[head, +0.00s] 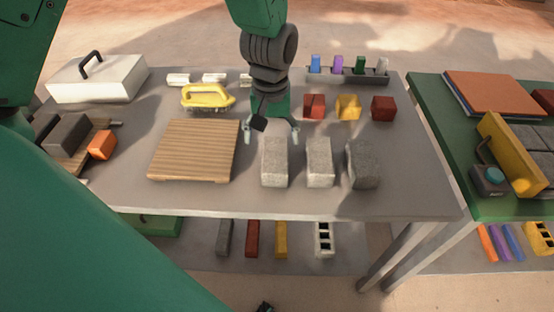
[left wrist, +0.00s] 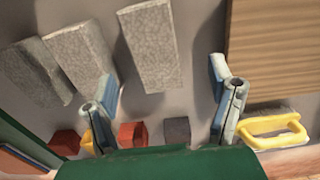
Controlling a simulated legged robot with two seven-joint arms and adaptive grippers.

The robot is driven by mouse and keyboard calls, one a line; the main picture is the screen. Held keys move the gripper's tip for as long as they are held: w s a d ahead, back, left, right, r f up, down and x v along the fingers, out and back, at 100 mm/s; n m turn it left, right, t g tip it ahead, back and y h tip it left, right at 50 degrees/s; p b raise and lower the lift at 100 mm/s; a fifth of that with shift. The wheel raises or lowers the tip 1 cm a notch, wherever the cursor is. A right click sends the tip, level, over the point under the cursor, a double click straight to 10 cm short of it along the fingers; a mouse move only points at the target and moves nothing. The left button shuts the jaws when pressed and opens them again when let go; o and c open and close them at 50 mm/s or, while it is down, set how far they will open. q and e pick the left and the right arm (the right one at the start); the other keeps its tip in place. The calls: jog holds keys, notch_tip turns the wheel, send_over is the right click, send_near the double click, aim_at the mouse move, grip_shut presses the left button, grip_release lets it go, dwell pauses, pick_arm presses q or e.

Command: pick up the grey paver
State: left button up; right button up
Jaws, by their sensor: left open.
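Three speckled grey blocks lie in a row on the grey table: a left one (head: 274,163), a middle one (head: 319,163) and a darker, rougher right one (head: 362,165). The frames do not show which is the grey paver. My left gripper (head: 272,134) is open and empty, at the far end of the left block. In the left wrist view that block (left wrist: 150,45) lies ahead of the gap between the open fingers (left wrist: 161,88). The middle block (left wrist: 80,53) and right block (left wrist: 35,72) lie to its left. My right gripper is not in view.
A slatted wooden board (head: 194,151) lies left of the blocks, with a yellow-handled tool (head: 207,97) behind it. Red (head: 314,106), yellow (head: 347,107) and dark red (head: 383,108) blocks stand behind the grey row. A green table (head: 440,120) stands to the right.

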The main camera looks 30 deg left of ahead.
aim_at(276, 153)
pick_arm(q)
jog(key=shift+w+f, duration=0.2)
jog(key=shift+f, duration=0.95)
jog(key=shift+w+d+f+b, duration=0.15)
jog(key=shift+f+b, duration=0.15)
jog(key=shift+f, duration=1.05)
jog(key=shift+w+d+f+b, duration=0.1)
jog(key=shift+f+b, duration=0.15)
jog(key=shift+f, duration=1.1)
jog(key=shift+c, duration=0.4)
jog(key=shift+r, duration=0.1)
grip_shut()
